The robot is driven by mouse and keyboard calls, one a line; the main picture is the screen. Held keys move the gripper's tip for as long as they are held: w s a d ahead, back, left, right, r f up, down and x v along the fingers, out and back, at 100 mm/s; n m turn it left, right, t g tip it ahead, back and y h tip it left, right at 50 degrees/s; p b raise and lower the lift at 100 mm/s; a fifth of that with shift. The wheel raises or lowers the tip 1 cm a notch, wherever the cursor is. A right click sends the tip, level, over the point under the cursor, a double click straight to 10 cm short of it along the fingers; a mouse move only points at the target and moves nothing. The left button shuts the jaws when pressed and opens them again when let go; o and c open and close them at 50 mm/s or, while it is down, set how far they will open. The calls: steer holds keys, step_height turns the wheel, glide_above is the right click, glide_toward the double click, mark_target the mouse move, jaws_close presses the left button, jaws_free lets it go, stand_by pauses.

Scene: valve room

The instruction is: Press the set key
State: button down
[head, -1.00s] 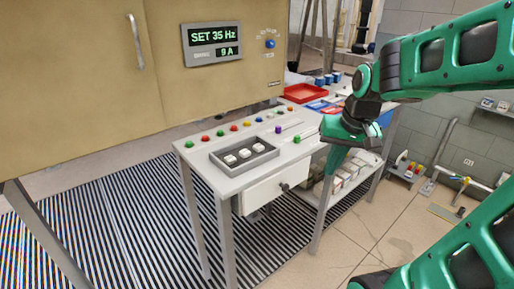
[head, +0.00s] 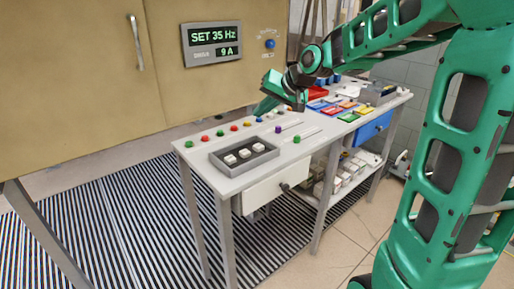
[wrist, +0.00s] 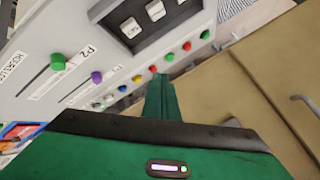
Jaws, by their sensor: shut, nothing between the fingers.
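Three white keys sit in a row in a dark grey key box on the console top: the left key (head: 230,159), the middle key (head: 244,153) and the right key (head: 258,147). Their marks are too small to read, so I cannot tell which is the set key. Two keys show clearly in the wrist view, one (wrist: 131,28) and another (wrist: 156,10), near the top edge. My gripper (head: 259,110) is shut and empty above the console's back edge, behind the key box. In the wrist view its fingertips (wrist: 160,80) point toward the row of coloured buttons, apart from the keys.
Several coloured buttons, such as a red one (head: 205,139), line the back edge. A purple slider knob (head: 278,129) and a green slider knob (head: 297,139) stand right of the box. A display (head: 212,44) on the cabinet reads SET 35 Hz and 9 A. Trays stand farther right.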

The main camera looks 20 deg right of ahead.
mark_target(261, 147)
steer(key=shift+f, duration=0.1)
steer(key=shift+f, duration=4.3)
steer(key=shift+f, duration=0.15)
steer(key=shift+s+f, duration=0.1)
steer(key=shift+f, duration=0.15)
steer(key=shift+f, duration=0.45)
steer(key=shift+r, duration=0.9)
steer(key=shift+r, duration=0.1)
steer(key=shift+r, duration=2.4)
